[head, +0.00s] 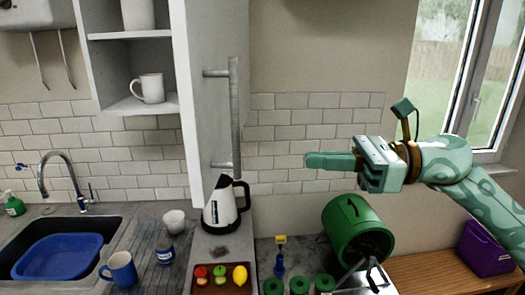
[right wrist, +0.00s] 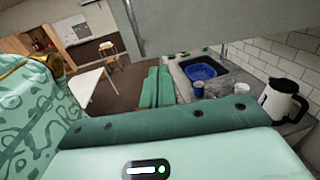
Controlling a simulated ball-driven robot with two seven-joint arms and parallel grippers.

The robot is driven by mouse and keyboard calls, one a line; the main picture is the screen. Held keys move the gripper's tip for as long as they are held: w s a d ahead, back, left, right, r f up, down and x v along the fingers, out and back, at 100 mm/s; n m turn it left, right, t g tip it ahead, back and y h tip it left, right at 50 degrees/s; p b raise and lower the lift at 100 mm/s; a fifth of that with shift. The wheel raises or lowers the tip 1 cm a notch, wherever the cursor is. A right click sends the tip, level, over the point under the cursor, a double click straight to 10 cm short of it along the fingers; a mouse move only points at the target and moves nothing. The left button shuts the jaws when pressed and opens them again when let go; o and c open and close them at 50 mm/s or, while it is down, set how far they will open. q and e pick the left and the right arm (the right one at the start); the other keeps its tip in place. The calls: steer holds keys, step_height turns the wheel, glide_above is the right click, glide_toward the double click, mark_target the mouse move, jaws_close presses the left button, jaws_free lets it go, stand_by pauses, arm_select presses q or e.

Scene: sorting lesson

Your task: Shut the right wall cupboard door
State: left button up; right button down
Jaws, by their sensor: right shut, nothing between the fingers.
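The wall cupboard (head: 95,65) stands open at the upper left, with its shelves showing. Its white door (head: 210,35) is swung out toward me, and a long grey bar handle (head: 235,120) is on its right-hand face. My right gripper (head: 310,160) is shut and empty, pointing left, to the right of the handle and apart from it in the picture. In the right wrist view its closed fingers (right wrist: 157,88) lie below a pale grey panel (right wrist: 215,20), which looks like the door. My left gripper is out of view.
A kettle (head: 222,205) stands on the counter below the door. A tray with fruit (head: 222,290), a green drum (head: 355,228), mugs and a sink with a blue basin (head: 62,256) are also below. A window (head: 450,70) is at the right.

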mark_target(218, 156)
steer(key=a+p, duration=0.2)
steer(key=a, duration=0.2)
steer(key=w+a+p, duration=0.1)
steer(key=a+p, duration=0.1)
steer(key=a, duration=0.2)
steer(key=w+a+p, duration=0.1)
steer(key=a+p, duration=0.1)
steer(key=a, duration=0.2)
steer(key=shift+w+a+r, duration=0.15)
steer(key=shift+a+r, duration=0.05)
steer(key=shift+a, duration=0.15)
steer(key=shift+a+f, duration=0.15)
steer(key=shift+a, duration=0.25)
